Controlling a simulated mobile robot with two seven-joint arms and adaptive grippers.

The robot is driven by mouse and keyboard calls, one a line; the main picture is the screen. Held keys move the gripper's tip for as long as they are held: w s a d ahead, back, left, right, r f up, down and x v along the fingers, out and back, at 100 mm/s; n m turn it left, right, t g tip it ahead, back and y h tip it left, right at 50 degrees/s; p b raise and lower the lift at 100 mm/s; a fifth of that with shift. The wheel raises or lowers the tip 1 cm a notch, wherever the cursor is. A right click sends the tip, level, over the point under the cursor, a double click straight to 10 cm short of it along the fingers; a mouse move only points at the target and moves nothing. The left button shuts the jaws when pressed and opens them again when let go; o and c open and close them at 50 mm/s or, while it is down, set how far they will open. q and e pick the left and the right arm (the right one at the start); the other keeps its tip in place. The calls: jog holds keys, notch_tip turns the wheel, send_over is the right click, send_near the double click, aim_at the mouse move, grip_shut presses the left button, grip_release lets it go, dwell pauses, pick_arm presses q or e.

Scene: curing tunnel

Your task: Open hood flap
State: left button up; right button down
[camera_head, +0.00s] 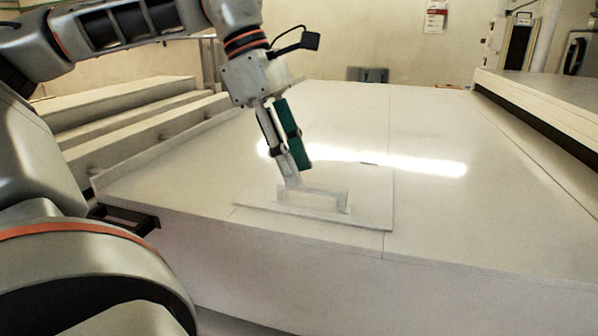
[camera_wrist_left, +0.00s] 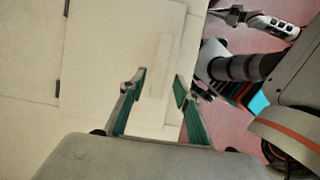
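The hood flap (camera_head: 375,205) is a pale, nearly square panel lying flat in the hood's top, and it looks closed. A low bar handle (camera_head: 328,192) stands near its front edge. My left gripper (camera_head: 291,180) reaches down to the handle's left end. In the left wrist view, the flap (camera_wrist_left: 105,60) lies below, and the green-padded fingers of my left gripper (camera_wrist_left: 160,84) are spread apart, with the pale handle (camera_wrist_left: 161,65) between them. I cannot tell whether a finger touches it. Dark arm parts show at the right of that view; no right gripper can be made out clearly.
The broad white hood top (camera_head: 445,215) is clear around the flap. A raised white unit (camera_head: 545,105) with a dark slot runs along the right. Stepped pale ledges (camera_head: 135,120) lie at the left. A notice (camera_head: 435,16) hangs on the back wall.

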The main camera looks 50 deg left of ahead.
pick_arm(q)
jog(key=shift+x, duration=0.9)
grip_shut()
